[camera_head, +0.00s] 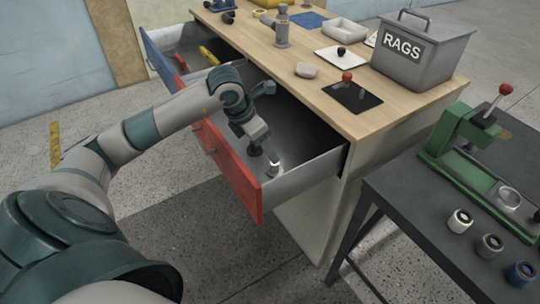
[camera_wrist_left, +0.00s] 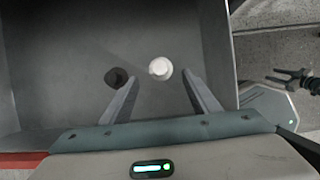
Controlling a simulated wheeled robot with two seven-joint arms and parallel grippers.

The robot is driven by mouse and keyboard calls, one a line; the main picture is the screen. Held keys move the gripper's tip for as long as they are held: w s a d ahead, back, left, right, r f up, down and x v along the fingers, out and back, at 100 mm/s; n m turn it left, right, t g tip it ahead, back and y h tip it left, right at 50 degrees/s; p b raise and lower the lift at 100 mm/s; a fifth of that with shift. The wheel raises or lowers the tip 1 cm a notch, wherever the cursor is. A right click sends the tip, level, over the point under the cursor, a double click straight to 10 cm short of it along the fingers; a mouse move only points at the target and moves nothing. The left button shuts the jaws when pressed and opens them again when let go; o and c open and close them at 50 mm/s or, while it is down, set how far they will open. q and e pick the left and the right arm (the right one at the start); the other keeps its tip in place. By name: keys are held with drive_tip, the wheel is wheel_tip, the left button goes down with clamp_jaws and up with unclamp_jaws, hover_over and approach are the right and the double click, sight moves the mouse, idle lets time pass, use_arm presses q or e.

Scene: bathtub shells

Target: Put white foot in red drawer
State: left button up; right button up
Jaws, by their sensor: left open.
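The white foot (camera_wrist_left: 160,68) is a small round piece on the grey floor of the open red drawer (camera_head: 228,168). In the head view it is a small pale piece (camera_head: 273,169) near the drawer's near end. My left gripper (camera_wrist_left: 161,86) is open and empty over the drawer; its two fingers point down, and the white foot shows between and just beyond the fingertips. The gripper (camera_head: 263,146) hangs low inside the drawer in the head view. Whether it touches the foot cannot be told. My right gripper (camera_wrist_left: 285,76) shows small at the right edge of the wrist view, with its fingers apart.
A black foot (camera_wrist_left: 116,78) lies beside the white one, near the left finger. A blue drawer (camera_head: 160,58) is open behind. The wooden top holds a RAGS bin (camera_head: 420,50) and a red-knobbed piece (camera_head: 347,77). A dark table (camera_head: 420,215) with a green press (camera_head: 465,150) stands at right.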

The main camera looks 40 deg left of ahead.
use_arm(q)
drive_tip(key=v, duration=0.3)
use_arm(e)
drive_tip(key=shift+s+d+f, duration=0.1)
drive_tip(key=shift+s+d, duration=0.1)
drive_tip(key=shift+d, duration=0.85)
drive_tip(key=shift+a, duration=0.1)
drive_tip(key=shift+a, duration=0.6)
